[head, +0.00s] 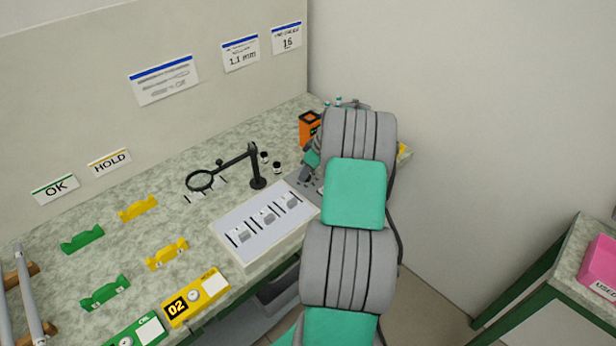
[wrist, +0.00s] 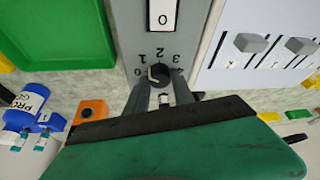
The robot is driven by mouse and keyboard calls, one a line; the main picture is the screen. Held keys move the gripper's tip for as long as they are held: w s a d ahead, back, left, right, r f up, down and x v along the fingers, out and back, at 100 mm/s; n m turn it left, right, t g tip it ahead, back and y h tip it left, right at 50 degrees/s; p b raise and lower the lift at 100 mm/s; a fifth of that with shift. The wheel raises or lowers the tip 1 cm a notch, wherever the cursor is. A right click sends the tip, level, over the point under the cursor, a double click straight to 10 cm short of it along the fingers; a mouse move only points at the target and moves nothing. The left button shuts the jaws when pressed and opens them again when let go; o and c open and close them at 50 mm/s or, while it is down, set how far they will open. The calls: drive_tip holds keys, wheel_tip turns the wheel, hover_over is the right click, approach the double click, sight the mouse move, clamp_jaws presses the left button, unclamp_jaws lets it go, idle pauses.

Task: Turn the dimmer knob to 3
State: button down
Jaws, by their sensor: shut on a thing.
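The dimmer knob (wrist: 158,74) is a small dark round knob on a grey panel (wrist: 135,20). Digits 0 to 4 are printed around it and appear upside down in the wrist view. A pale mark on the knob lies on its left side, toward the 0 and 1; its exact reading is hard to tell. My gripper (wrist: 156,88) is shut on the knob, with one grey finger on each side. In the head view my arm covers most of the gripper, and the knob is hidden.
A white box with several sliders (head: 262,226) stands left of the panel in the head view. A magnifier on a black stand (head: 256,172) is behind it. An orange container (head: 309,127) stands at the back. Yellow and green holders (head: 167,254) are at the left.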

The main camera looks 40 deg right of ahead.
drive_tip(key=m+h+b, duration=0.1)
drive_tip(key=m, duration=0.1)
drive_tip(key=m+h+b, duration=0.1)
drive_tip(key=m+b, duration=0.1)
drive_tip(key=m, duration=0.1)
drive_tip(key=shift+a+f+m, duration=0.1)
drive_tip(key=shift+a+m, duration=0.1)
drive_tip(key=shift+m, duration=0.1)
drive_tip(key=m+h+b, duration=0.1)
drive_tip(key=m, duration=0.1)
drive_tip(key=m+h+b, duration=0.1)
drive_tip(key=m, duration=0.2)
drive_tip(key=shift+w+a+g, duration=0.15)
drive_tip(key=shift+g, duration=0.15)
drive_tip(key=m+g+h+b, duration=0.1)
drive_tip(key=m, duration=0.3)
drive_tip(key=shift+w+m+b, duration=0.1)
drive_tip(key=shift+m+b, duration=0.2)
drive_tip(key=shift+m, duration=0.1)
drive_tip(key=m+g, duration=0.1)
drive_tip(key=m, duration=0.1)
drive_tip(key=m+g, duration=0.1)
drive_tip(key=m, duration=0.2)
drive_tip(key=shift+w+a+h, duration=0.1)
drive_tip(key=shift+h, duration=0.2)
drive_tip(key=c, duration=1.1)
unclamp_jaws()
